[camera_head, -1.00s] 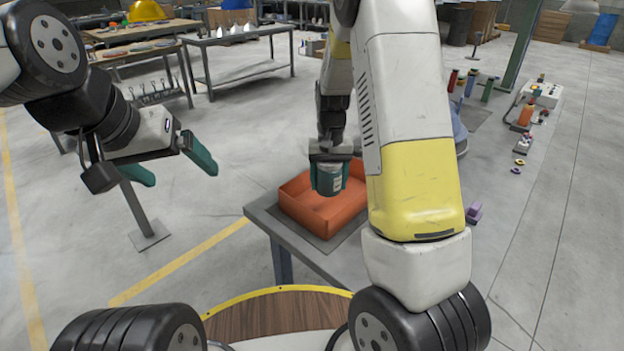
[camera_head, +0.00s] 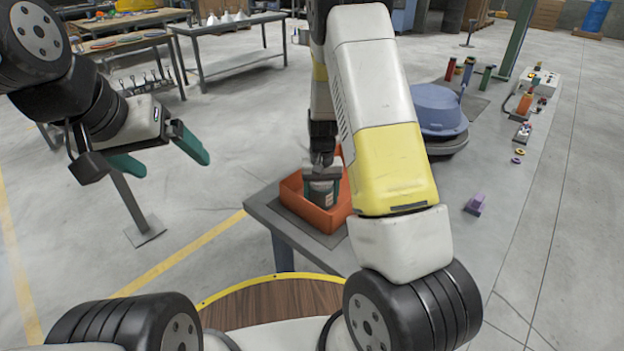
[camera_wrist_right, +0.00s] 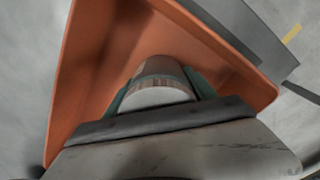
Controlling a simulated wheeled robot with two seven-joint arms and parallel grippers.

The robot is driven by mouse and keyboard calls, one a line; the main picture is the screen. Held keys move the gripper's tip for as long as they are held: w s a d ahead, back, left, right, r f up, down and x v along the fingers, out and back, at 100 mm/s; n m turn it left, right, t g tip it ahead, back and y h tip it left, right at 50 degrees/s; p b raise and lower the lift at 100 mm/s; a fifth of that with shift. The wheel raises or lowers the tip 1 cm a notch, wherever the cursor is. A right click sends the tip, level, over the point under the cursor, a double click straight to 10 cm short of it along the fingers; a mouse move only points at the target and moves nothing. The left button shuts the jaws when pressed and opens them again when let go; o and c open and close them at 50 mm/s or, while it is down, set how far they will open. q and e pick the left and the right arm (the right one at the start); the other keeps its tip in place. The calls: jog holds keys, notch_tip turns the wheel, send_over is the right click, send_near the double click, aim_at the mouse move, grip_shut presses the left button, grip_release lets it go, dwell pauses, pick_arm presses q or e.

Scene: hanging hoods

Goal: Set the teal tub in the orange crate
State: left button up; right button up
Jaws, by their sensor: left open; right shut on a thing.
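The orange crate (camera_head: 291,195) stands on the grey table, partly hidden behind my right arm in the head view. My right gripper (camera_head: 322,183) points down into the crate and is shut on the teal tub (camera_head: 323,195). The tub looks upright, with its lower part below the crate's rim; I cannot tell if it touches the floor. In the right wrist view, the tub's pale round top (camera_wrist_right: 155,92) shows between the fingers, with the crate's orange wall (camera_wrist_right: 85,70) around it. My left gripper (camera_head: 165,157) is open and empty, away to the left over the floor.
The grey table's edge (camera_head: 285,232) lies in front of the crate. A blue hood (camera_head: 436,108) rests to the right, behind my right arm. Benches are at the back left.

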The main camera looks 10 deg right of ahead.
jog(key=shift+f, duration=0.15)
jog(key=o, duration=1.9)
notch_tip(320, 180, up, 12)
jog(key=shift+r, duration=0.2)
jog(key=s+r+t+y, duration=0.1)
jog(key=s+r+t, duration=0.1)
jog(key=s+r, duration=0.5)
jog(key=s+r+t+y, duration=0.1)
jog(key=s+r, duration=0.3)
jog(key=r, duration=0.5)
jog(key=shift+s+a+r+n+t, duration=0.3)
jog(key=shift+s+r+t, duration=0.4)
jog(key=shift+s, duration=1.4)
jog(key=shift+s+a+r+n+t, duration=0.25)
jog(key=shift+s+r, duration=0.65)
jog(key=shift+s, duration=1.25)
jog(key=shift+s+a+r+n+t, duration=0.1)
jog(key=shift+s+r+n+t, duration=0.5)
jog(key=shift+s, duration=1.5)
